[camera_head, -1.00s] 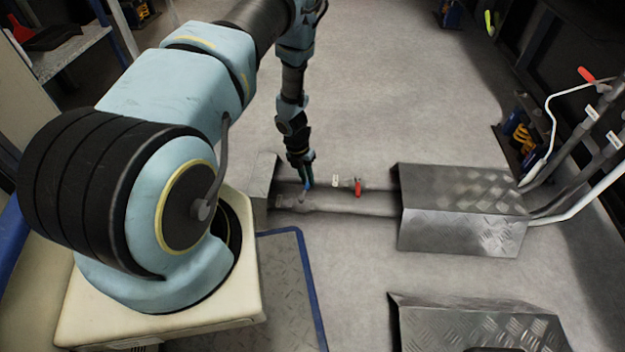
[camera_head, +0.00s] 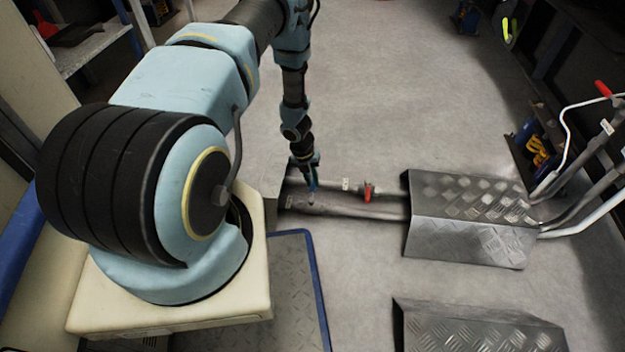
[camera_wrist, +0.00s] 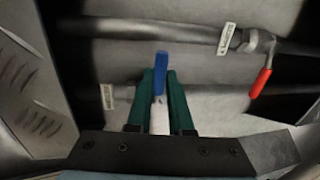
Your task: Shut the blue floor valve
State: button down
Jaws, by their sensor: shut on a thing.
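The blue valve lever (camera_wrist: 160,85) stands between the two green fingers of my gripper (camera_wrist: 160,100) in the wrist view. The fingers are shut on it, and its blue end sticks out past them. In the head view my gripper (camera_head: 312,185) reaches down to the floor pipes (camera_head: 355,210), and the blue lever is a small blue strip there, mostly hidden. The valve body under the lever is hidden by my gripper. A red-handled valve (camera_head: 367,192) sits on the neighbouring pipe, to the right; its red lever also shows in the wrist view (camera_wrist: 261,82).
A chequer-plate cover (camera_head: 470,220) bridges the pipes on the right, and a second one (camera_head: 480,328) lies nearer. Another metal plate (camera_wrist: 30,100) is close on the left in the wrist view. White label tags hang on the pipes. Open floor (camera_head: 400,90) lies beyond.

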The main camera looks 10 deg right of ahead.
jog(key=shift+a, duration=0.1)
jog(key=c, duration=0.8)
grip_release()
jog(key=shift+r, duration=0.15)
jog(key=r+p, duration=0.1)
jog(key=r, duration=0.2)
jog(key=a+r+p, duration=0.1)
jog(key=r, duration=0.3)
jog(key=a+r+p, duration=0.1)
jog(key=r, duration=0.2)
jog(key=shift+w+r+p, duration=0.15)
jog(key=shift+w+p, duration=0.2)
